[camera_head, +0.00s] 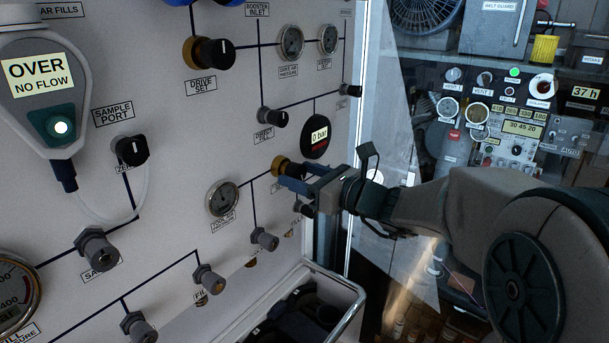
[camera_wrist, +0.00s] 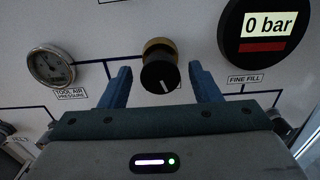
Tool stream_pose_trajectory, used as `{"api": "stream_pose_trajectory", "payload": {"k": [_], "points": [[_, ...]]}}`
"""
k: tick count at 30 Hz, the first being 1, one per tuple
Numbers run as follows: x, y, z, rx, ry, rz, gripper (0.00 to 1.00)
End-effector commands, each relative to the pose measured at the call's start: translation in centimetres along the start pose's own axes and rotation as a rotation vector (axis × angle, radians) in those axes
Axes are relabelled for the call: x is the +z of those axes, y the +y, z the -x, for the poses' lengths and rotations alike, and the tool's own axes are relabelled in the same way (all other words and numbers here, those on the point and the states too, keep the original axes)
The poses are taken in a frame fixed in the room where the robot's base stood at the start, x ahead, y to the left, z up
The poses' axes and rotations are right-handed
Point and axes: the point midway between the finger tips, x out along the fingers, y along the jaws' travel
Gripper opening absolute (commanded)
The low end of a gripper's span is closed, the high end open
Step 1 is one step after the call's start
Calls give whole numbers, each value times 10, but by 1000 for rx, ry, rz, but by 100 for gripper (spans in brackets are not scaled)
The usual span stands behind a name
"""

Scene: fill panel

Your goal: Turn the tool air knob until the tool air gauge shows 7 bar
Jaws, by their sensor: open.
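The tool air knob is a black knob (camera_wrist: 160,73) with a white mark and a brass collar, in the middle of the wrist view. Its own label is hidden there. The tool air gauge (camera_wrist: 50,67), a small round dial labelled "TOOL AIR PRESSURE", is left of it; its reading is too small to tell. The gauge also shows in the head view (camera_head: 222,198). My gripper (camera_wrist: 161,88) is open, with one blue finger on each side of the knob and a visible gap to both. In the head view my gripper (camera_head: 290,180) largely covers the knob.
A round black display (camera_wrist: 266,25) reading "0 bar" is right of the knob, above a "FINE FILL" label. Below my gripper are several small grey knobs (camera_head: 264,239) and a metal-railed bin (camera_head: 335,277). A window (camera_head: 400,130) is to the right.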

Motion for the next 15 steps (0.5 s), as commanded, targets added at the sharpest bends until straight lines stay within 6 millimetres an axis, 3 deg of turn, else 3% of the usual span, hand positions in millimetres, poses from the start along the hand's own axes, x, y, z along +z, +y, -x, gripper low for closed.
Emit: {"api": "stream_pose_trajectory", "payload": {"k": [4, 9, 15], "points": [[0, 0, 0, 0, 0, 0, 54], [0, 0, 0, 0, 1, 0, 13], [-2, 0, 1, 0, 1, 10, 13]]}}
